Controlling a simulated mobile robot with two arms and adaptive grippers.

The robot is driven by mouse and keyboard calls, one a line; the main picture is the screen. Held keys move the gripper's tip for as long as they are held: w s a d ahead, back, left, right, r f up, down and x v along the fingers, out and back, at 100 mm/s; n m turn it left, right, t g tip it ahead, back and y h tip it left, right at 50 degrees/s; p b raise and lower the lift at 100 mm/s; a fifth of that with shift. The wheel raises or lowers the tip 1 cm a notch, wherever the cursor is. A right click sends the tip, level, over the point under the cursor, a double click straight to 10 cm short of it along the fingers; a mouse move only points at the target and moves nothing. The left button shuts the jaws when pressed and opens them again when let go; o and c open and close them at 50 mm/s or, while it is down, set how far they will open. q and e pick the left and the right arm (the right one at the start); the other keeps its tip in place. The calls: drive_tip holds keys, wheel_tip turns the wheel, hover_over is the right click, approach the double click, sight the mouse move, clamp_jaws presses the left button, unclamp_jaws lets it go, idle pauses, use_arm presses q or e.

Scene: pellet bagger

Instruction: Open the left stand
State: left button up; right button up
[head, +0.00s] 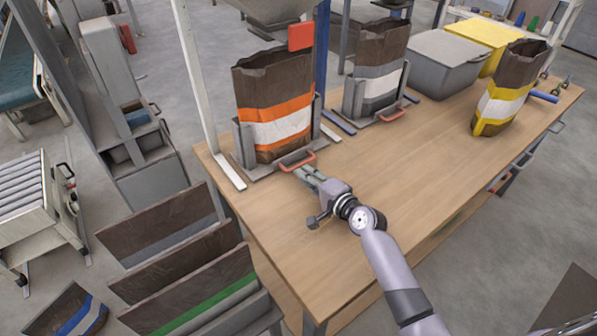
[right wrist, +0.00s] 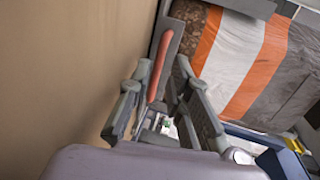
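The left stand (head: 243,150) is a grey metal frame on the table, with an orange bar handle (head: 297,161) at its front. A brown paper bag (head: 272,100) with orange and white bands stands upright in it. My right gripper (head: 305,172) is at the handle. In the right wrist view, the handle (right wrist: 162,66) lies between the two fingers of my gripper (right wrist: 157,88). The fingers are apart, with gaps visible beside the handle. My left gripper is not in view.
A second stand (head: 378,119) holds a grey-banded bag (head: 377,62) to the right. Farther right are a grey bin (head: 440,66) and a yellow-banded bag (head: 503,95). A hopper (head: 270,12) hangs above the left bag. The table's front middle (head: 400,185) is clear.

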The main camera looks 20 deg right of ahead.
drive_tip(key=x, duration=0.4)
clamp_jaws()
drive_tip(key=shift+f, duration=0.1)
idle(0.6)
